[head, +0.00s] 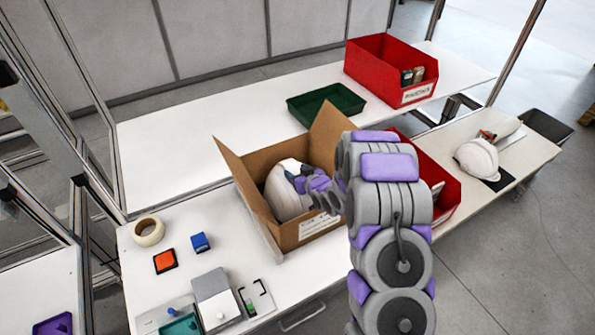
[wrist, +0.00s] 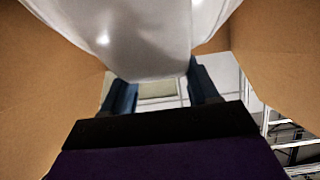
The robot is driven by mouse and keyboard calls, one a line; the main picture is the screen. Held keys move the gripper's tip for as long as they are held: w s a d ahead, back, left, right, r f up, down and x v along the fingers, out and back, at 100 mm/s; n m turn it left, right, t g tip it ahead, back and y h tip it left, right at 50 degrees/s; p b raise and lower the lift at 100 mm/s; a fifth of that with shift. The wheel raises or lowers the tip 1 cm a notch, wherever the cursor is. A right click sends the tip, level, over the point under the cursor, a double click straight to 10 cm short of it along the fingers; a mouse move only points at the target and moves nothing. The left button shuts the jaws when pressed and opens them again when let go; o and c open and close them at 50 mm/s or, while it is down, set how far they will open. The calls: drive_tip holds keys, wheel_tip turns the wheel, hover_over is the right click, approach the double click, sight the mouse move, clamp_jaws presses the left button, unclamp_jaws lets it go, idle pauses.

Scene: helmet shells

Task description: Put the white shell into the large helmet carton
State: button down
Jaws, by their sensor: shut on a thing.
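The large helmet carton (head: 262,207) is an open brown cardboard box with raised flaps on the near table. A white shell (head: 284,199) is inside the carton opening in the head view, its upper part showing above the near wall. My gripper (head: 297,178) reaches in from the right and is shut on the shell near its top edge. In the wrist view the white shell (wrist: 145,40) fills the top middle, with the gripper fingers (wrist: 158,90) at its edge and brown carton walls (wrist: 50,75) on both sides. Whether the shell touches the carton floor is hidden.
A second white helmet (head: 477,160) sits on the right table. A red bin (head: 440,175) stands right of the carton, partly behind my arm. A green tray (head: 325,108) and another red bin (head: 375,68) are behind. Tape (head: 148,231) and small blocks lie at left.

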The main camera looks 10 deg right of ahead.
drive_tip(key=shift+f, duration=0.2)
drive_tip(key=shift+c, duration=1)
unclamp_jaws()
